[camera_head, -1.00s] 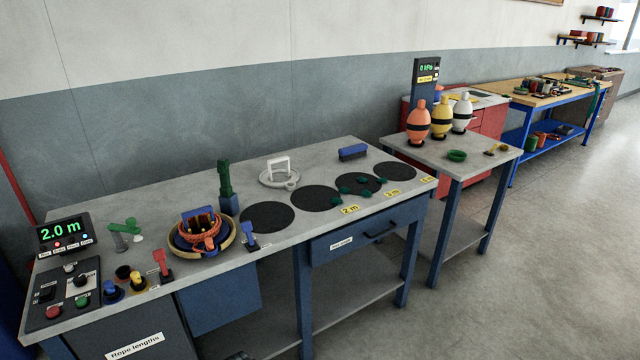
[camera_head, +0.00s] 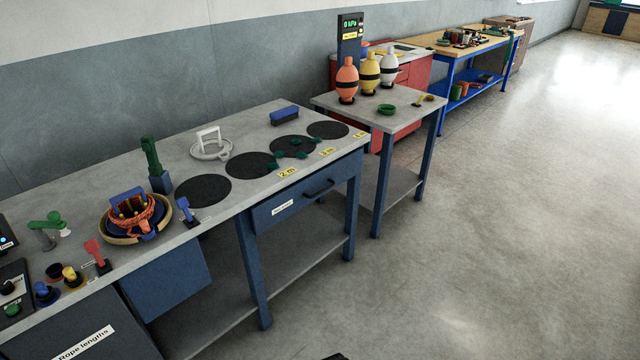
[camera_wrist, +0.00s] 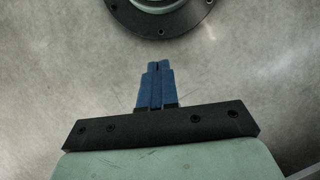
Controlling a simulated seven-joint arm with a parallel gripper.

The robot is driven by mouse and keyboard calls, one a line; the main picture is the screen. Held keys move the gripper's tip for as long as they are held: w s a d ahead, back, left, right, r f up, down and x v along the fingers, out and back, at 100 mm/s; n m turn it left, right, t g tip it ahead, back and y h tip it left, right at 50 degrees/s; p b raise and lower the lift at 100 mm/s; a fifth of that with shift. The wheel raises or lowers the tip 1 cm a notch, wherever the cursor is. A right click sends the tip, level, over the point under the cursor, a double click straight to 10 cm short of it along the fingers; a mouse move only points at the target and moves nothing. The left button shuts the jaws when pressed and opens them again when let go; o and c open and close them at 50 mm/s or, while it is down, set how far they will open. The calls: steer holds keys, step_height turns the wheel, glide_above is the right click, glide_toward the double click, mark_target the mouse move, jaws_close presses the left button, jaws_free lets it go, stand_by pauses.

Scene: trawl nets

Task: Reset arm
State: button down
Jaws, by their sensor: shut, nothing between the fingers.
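My gripper (camera_wrist: 157,68) shows in the wrist view with its blue fingers together and nothing between them. Bare grey floor (camera_wrist: 60,60) lies beyond the fingers, and a dark round flange with bolts, which looks like part of my own body, shows at the top. In the head view the gripper cannot be made out; only a small dark shape shows at the bottom edge. No object is in contact with the fingers.
A grey workbench (camera_head: 110,190) at left carries a bowl with orange rope (camera_head: 137,218), black discs (camera_head: 203,191) and a control panel. A smaller table (camera_head: 350,108) holds orange, yellow and white floats. A blue-framed bench (camera_head: 470,48) stands farther back. The floor (camera_head: 500,220) at right is clear.

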steer(key=s+d+f+m+g+y, duration=0.1)
steer(key=s+d+f+m+g, duration=0.1)
steer(key=s+d, duration=0.4)
steer(key=shift+s+d+f+m+y, duration=0.4)
steer(key=shift+d+f+m, duration=0.5)
steer(key=shift+d, duration=1.25)
steer(key=shift+r, duration=0.2)
